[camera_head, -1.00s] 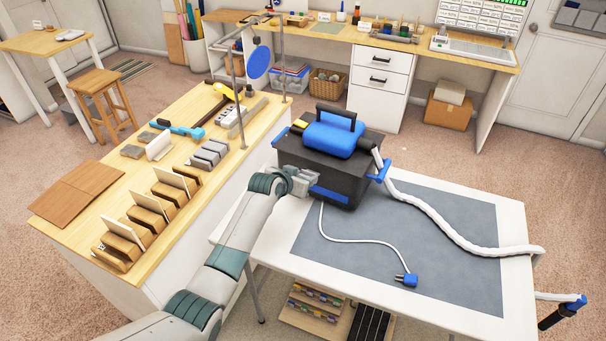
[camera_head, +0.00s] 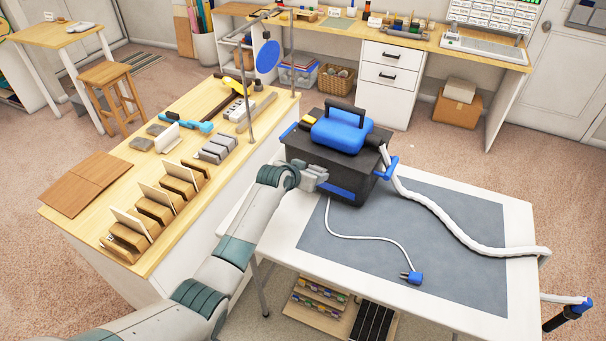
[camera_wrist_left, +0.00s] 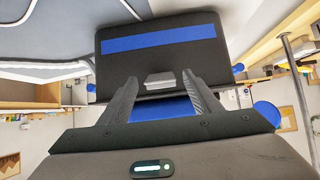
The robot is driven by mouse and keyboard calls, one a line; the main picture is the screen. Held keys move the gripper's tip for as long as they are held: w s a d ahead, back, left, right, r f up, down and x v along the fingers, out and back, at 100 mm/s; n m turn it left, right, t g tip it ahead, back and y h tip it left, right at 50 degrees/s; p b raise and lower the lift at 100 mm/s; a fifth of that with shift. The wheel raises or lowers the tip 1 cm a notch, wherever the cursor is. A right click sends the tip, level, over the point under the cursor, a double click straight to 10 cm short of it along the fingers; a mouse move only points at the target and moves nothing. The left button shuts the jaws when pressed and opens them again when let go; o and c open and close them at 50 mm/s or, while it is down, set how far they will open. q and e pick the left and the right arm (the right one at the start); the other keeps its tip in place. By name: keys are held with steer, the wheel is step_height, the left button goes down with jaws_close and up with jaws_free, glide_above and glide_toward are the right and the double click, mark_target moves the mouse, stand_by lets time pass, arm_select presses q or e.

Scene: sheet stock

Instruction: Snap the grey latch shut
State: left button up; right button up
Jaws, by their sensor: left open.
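The black machine box (camera_head: 312,153) with a blue handled top (camera_head: 338,132) stands on the white table. The wrist view shows its black side (camera_wrist_left: 160,57) with a blue stripe. The small grey latch (camera_wrist_left: 160,80) sits near the edge of that side, beside the blue part (camera_wrist_left: 162,108). My left gripper (camera_head: 320,182) is at the box's near left side. In the wrist view my left gripper (camera_wrist_left: 159,82) is open, one finger on each side of the latch; I cannot tell whether it touches. The latch is not distinct in the head view, where the gripper covers that spot. My right gripper is not in view.
A white ribbed hose (camera_head: 455,228) runs right from the box. A thin cord ends in a blue plug (camera_head: 412,277) on the grey mat (camera_head: 455,265). The wooden bench (camera_head: 95,222) with blocks and a metal stand (camera_head: 251,105) lies left of my arm.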

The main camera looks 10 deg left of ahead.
arm_select(q)
steer(key=shift+s, duration=0.1)
steer(key=b+v, duration=0.4)
steer(key=v, duration=1.3)
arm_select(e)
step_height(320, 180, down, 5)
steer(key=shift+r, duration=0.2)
arm_select(q)
steer(key=shift+a, duration=0.15)
